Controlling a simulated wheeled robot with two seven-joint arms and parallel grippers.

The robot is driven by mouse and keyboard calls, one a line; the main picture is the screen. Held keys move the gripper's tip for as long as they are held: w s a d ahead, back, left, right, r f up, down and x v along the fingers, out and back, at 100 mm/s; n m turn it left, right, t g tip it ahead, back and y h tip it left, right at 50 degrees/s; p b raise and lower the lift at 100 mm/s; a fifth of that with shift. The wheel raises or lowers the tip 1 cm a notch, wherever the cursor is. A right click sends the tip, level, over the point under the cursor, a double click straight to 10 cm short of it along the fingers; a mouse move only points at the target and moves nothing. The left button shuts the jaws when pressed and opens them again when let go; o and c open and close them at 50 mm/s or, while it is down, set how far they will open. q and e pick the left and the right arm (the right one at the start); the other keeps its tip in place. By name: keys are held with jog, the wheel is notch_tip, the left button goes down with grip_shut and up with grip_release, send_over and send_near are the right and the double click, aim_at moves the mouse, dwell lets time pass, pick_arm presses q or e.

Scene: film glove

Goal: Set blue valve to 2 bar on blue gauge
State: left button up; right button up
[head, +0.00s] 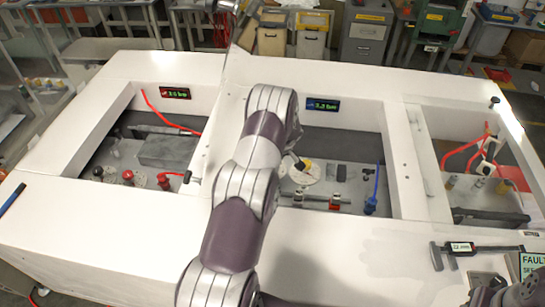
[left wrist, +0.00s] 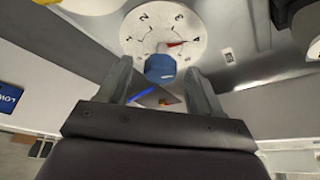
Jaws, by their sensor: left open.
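A blue knob (left wrist: 160,68) stands in front of the dial's lower middle. My left gripper (left wrist: 161,88) is open, its two fingers on either side of the knob with gaps; I cannot tell the depth between them. A blue-marked display (head: 322,104) on the middle bay's back wall shows small text that looks like 3.3 bar. My right gripper cannot be made out.
The white bench (head: 320,250) has three recessed bays with raised walls. The left bay holds red valves (head: 163,181) and a green-lettered display (head: 175,93). The middle bay has a blue upright fitting (head: 371,203) and a pale disc (head: 300,173). A caliper-like tool (head: 475,248) lies front right.

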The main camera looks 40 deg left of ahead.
pick_arm(q)
jog(key=shift+a, duration=0.1)
jog(key=c, duration=1.1)
jog(key=shift+o, duration=0.2)
jog(key=shift+n, duration=0.3)
jog(key=shift+w+n+g, duration=0.15)
jog(key=shift+n+g, duration=0.25)
jog(key=shift+n, duration=0.5)
jog(key=shift+f+n+g+b, duration=0.15)
jog(key=shift+n+g+b, duration=0.3)
jog(key=shift+n, duration=0.45)
jog(key=n+g+b, duration=0.1)
jog(key=n+b, duration=0.1)
jog(key=n, duration=0.1)
jog(key=shift+w+b, duration=0.15)
jog(key=shift+b, duration=0.25)
jog(key=shift+n+g+b, duration=0.35)
jog(key=shift+n+b, duration=0.6)
jog(key=shift+n, duration=0.05)
jog(key=shift+r, duration=0.2)
